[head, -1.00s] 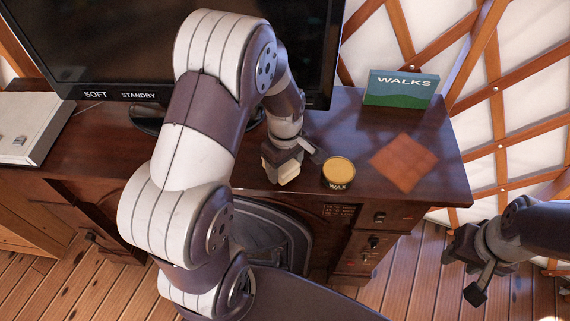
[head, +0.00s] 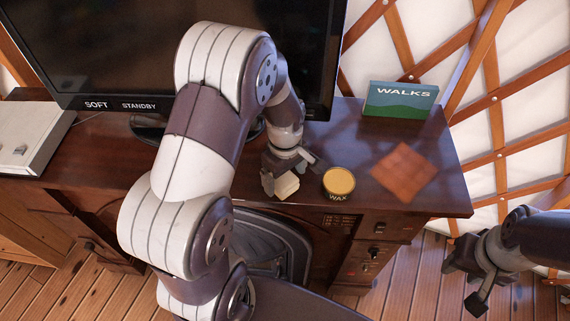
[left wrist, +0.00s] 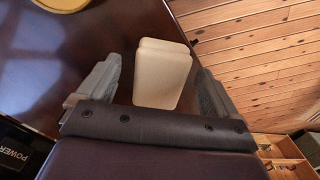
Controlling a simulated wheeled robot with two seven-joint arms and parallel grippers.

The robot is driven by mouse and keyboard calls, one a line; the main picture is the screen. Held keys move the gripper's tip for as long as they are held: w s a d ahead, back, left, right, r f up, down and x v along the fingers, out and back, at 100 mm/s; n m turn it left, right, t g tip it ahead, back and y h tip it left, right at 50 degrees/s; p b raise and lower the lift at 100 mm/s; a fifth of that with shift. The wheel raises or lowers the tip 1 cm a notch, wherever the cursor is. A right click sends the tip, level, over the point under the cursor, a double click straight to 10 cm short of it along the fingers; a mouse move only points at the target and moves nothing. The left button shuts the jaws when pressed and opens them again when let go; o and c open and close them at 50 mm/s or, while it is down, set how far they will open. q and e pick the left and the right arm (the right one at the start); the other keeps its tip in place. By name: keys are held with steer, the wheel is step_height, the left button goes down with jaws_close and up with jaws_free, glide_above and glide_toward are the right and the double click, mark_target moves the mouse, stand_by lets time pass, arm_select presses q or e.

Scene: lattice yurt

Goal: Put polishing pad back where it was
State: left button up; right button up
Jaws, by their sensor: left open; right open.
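The polishing pad (left wrist: 162,75) is a cream block with a stepped top; in the head view it shows as a small pale block (head: 286,186) at the desk's front edge. My left gripper (head: 291,176) is open, with its fingers on either side of the pad. In the left wrist view the pad stands between the open fingers (left wrist: 158,88), with gaps showing on both sides. I cannot tell whether it rests on the desk (head: 230,178). My right gripper (head: 478,277) is open and empty, off the desk's right side.
A wax tin (head: 339,182) stands just right of the pad. A reddish-brown square cloth (head: 404,171) lies further right, with a green WALKS box (head: 400,100) behind it. A large screen (head: 150,45) stands at the back. A pale flat box (head: 30,137) is at the left.

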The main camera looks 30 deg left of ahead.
mark_target(285, 179)
arm_select(q)
step_height(285, 179, up, 9)
steer(key=b, duration=0.1)
steer(key=s+d+f+m+t, duration=0.1)
steer(key=s+d+f+m, duration=0.2)
steer(key=s+m, duration=0.5)
steer(key=d+m, duration=0.1)
steer(key=m, duration=0.4)
steer(key=shift+s+m, duration=0.25)
steer(key=shift+m, duration=0.15)
step_height(285, 179, down, 5)
steer(key=b, duration=0.5)
steer(key=shift+d+r, duration=0.1)
steer(key=shift+d, duration=0.05)
